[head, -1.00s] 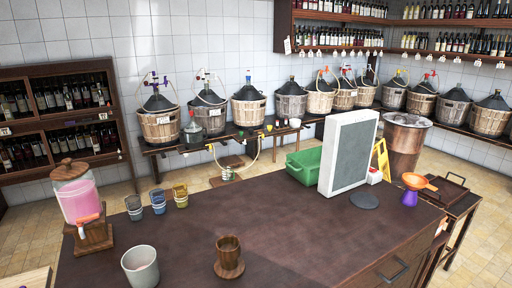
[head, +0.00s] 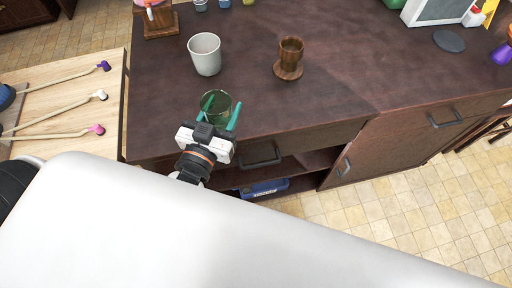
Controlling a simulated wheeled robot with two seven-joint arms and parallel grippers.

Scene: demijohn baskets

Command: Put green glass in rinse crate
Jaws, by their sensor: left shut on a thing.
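A green glass (head: 214,97) stands at the near edge of the dark counter, upright as far as I can tell. My left gripper (head: 222,114) reaches it from the near side, with its teal fingers on either side of the glass, shut on it. The gripper body hides part of the glass's lower side. My right gripper is not in view. A blue crate-like box (head: 264,188) sits on the open shelf under the counter, mostly hidden. A sliver of a green container (head: 395,3) shows at the top edge. I cannot tell which one is the rinse crate.
On the dark counter (head: 340,80) stand a pale grey cup (head: 205,55) and a wooden goblet (head: 290,58). A dark round disc (head: 449,41) lies to the right. The counter's middle is clear.

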